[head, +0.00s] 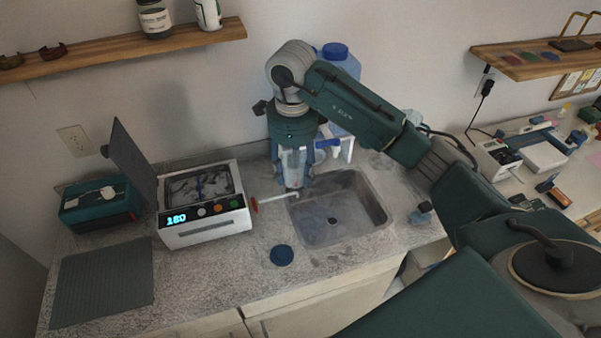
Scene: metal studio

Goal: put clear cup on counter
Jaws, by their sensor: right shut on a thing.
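My right gripper (292,184) points down at the left edge of the sink, in front of the water jug. It is shut on the clear cup (292,166), which shows as a pale see-through shape between the fingers. The fingers hide part of the cup, and I cannot tell whether its bottom touches anything. The grey speckled counter (205,285) spreads around and in front of the sink. My left gripper is not in view.
The metal sink (345,222) is right of the gripper. A white device (205,228) with an open lid and a "180" display stands left. A dark round coaster (282,255), a grey mat (102,285) and a teal box (98,208) lie on the counter. The blue-capped jug (345,62) stands behind.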

